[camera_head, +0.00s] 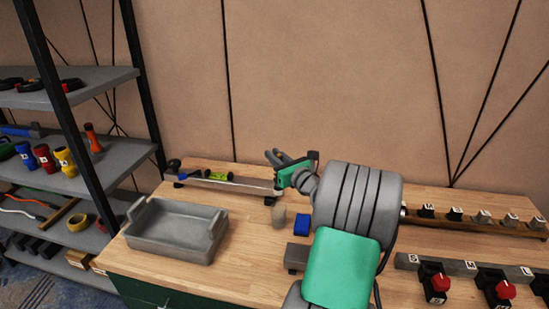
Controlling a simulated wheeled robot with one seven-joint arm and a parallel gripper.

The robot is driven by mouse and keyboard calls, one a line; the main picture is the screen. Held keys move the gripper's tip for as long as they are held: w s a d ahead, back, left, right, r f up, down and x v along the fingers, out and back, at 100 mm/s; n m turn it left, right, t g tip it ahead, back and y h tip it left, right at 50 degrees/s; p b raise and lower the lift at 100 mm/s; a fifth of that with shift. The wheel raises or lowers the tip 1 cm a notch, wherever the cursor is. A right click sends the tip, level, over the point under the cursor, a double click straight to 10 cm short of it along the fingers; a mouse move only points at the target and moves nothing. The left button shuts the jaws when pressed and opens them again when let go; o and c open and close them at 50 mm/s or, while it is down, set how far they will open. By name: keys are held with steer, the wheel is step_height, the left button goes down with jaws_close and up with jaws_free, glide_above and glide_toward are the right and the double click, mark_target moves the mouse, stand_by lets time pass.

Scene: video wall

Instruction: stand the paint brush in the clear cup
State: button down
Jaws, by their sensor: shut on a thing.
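My gripper (279,159) is raised over the back of the wooden workbench, mostly seen from behind my arm. It is shut on a thin thing that I take to be the paint brush, though the fingers and arm hide most of it. A small, pale, see-through-looking cylinder (279,217) stands upright on the bench below the gripper; it looks like the clear cup. The gripper appears above and apart from it. Whether anything is inside the cup is too small to tell.
A blue block (302,224) stands close right of the cup. A grey tray (178,229) is at left. A rail with levels (221,183) lies behind. Shelves (75,155) stand at far left.

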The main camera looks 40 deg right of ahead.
steer(key=shift+f+b, duration=3.35)
steer(key=shift+f, duration=2)
steer(key=c, duration=1.3)
jaws_free()
steer(key=s, duration=0.5)
steer(key=s+a, duration=0.1)
steer(key=s, duration=0.1)
steer(key=shift+s, duration=0.4)
